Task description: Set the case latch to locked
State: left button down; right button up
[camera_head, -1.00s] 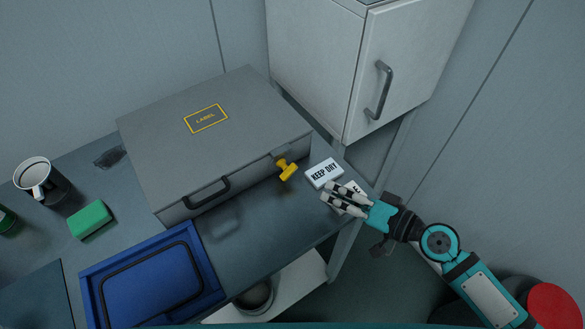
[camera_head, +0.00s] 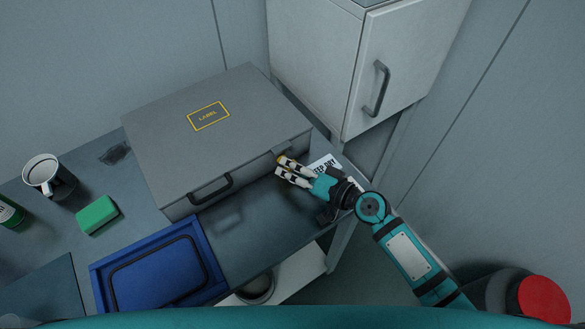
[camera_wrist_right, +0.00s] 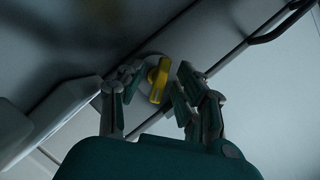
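The grey case (camera_head: 215,135) lies closed on the table, with a black handle (camera_head: 210,188) on its front. Its yellow latch is mostly hidden behind my right gripper (camera_head: 281,169) in the head view. In the right wrist view the yellow latch (camera_wrist_right: 159,80) sits on a round base on the case front. My right gripper (camera_wrist_right: 152,82) is open, with one finger on each side of the latch. I see a gap between the latch and the right-hand finger; contact on the other side is unclear. My left gripper is not in view.
A blue tray (camera_head: 218,285), a green sponge (camera_head: 97,215) and a mug (camera_head: 42,172) stand on the table to the left. A KEEP DRY label (camera_head: 327,165) lies beside my right gripper. A white cabinet (camera_head: 320,70) stands behind.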

grip_shut()
jog(key=shift+r+n+h+p, duration=0.2)
jog(key=shift+n+h+p, duration=0.2)
jog(key=shift+n+p, duration=0.45)
jog(key=n+h+p, duration=0.1)
jog(key=n+p, duration=0.1)
jog(key=p, duration=0.1)
jog(key=n+t+h+p, duration=0.1)
jog(key=p, duration=0.3)
jog(key=shift+s+a+r+n+h, duration=0.1)
jog(key=shift+n+h, duration=0.2)
jog(key=shift+n, duration=0.05)
jog(key=shift+f+n+t+h+p, duration=0.2)
jog(key=shift+n+t+h+p, duration=0.2)
jog(key=shift+n+h+p, duration=0.5)
grip_release()
